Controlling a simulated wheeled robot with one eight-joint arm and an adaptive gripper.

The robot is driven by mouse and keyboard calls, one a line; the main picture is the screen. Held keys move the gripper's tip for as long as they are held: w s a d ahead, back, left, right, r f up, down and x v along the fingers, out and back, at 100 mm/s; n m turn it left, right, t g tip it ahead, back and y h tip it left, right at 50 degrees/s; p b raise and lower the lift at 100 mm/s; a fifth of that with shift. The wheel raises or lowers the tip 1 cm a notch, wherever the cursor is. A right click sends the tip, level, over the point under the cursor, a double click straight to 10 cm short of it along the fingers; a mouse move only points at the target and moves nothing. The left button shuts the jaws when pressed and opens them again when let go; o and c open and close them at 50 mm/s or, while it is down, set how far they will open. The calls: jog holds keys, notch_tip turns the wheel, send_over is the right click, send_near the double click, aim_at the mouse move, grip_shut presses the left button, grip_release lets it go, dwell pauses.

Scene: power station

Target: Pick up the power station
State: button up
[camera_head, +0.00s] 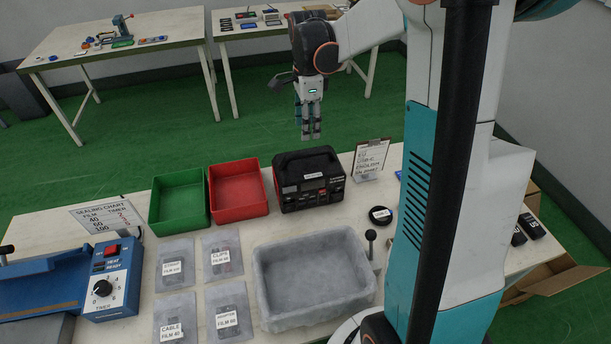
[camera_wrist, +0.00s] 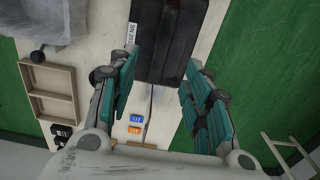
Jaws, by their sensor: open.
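The power station (camera_head: 310,188) is a black box with a top handle, a small white label and red and white markings on its front. It stands upright on the white table, behind the grey tray. In the wrist view, a dark body that appears to be the power station (camera_wrist: 165,45) shows at the top middle, partly cut off by the frame edge. My gripper (camera_head: 311,134) hangs fingers down above and behind the power station, apart from it. In the wrist view my gripper (camera_wrist: 163,78) has its teal fingers spread wide with nothing between them.
A red bin (camera_head: 238,210) and a green bin (camera_head: 178,225) stand left of the power station. A sign (camera_head: 369,157) stands close at its right. The grey tray (camera_head: 262,312), a black round item (camera_head: 381,214) and several labelled bags (camera_head: 176,263) lie nearer.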

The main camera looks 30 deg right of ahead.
aim_at(308, 151)
notch_tip(308, 151, down, 7)
jog(key=shift+r+b, duration=0.15)
jog(key=shift+b, duration=0.65)
jog(key=f+b, duration=0.2)
jog(key=f, duration=0.3)
jog(key=shift+d, duration=0.2)
jog(key=shift+r, duration=0.1)
grip_shut()
